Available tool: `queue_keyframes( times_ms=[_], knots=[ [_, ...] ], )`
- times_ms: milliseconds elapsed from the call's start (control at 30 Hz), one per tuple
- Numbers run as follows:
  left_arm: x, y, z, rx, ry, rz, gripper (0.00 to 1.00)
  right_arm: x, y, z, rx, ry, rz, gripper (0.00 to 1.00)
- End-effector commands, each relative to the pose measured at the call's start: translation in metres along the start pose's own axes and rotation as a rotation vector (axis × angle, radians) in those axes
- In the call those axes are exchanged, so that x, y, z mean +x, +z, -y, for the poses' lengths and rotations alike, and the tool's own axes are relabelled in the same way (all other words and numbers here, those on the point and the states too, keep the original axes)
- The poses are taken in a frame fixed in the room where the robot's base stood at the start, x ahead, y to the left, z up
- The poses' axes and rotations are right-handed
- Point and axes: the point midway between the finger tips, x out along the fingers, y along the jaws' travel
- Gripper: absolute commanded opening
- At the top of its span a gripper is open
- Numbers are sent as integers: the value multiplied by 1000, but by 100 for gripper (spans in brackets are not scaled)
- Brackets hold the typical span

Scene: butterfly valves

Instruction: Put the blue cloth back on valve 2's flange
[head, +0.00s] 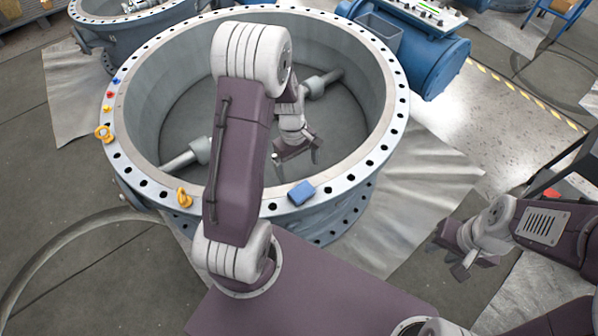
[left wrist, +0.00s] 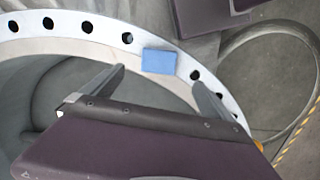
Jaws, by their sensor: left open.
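The blue cloth (head: 301,192) is a small folded pad lying flat on the near rim of the large grey valve's flange (head: 338,181). No number is readable on this valve. My left gripper (head: 298,165) is open and empty, over the inside of the valve ring, just beyond the cloth in the head view. In the left wrist view the cloth (left wrist: 158,61) lies on the flange (left wrist: 90,30) between the two open fingertips (left wrist: 157,76), not gripped. My right gripper (head: 458,259) is at the lower right, away from the valve, its fingers apart and empty.
Yellow lifting eyes (head: 184,197) stand on the flange's left side, near small coloured pieces (head: 112,90). A shaft (head: 185,158) crosses the valve's bore. A blue machine (head: 425,55) stands at the back right. Another valve (head: 130,30) stands at the back left.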

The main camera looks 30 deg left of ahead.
Motion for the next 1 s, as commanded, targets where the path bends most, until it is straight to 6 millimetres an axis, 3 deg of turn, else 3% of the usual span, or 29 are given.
queue_keyframes(
  times_ms=[100,200,333,600,733,1000],
  knots=[
    [-34,42,9,379,7,-74,98,0,0,0,0,0,0,34],
    [-52,75,26,723,2,-136,98,0,0,0,0,0,0,34],
    [-62,99,43,1005,-7,-188,98,0,0,0,0,0,0,34],
    [-63,104,48,1070,-12,-197,98,0,0,0,0,0,0,34],
    [-78,106,47,1068,-12,-197,98,-15,-2,0,0,0,0,34],
    [-72,105,47,1067,-12,-197,98,-10,-1,0,0,0,0,34]
  ],
)
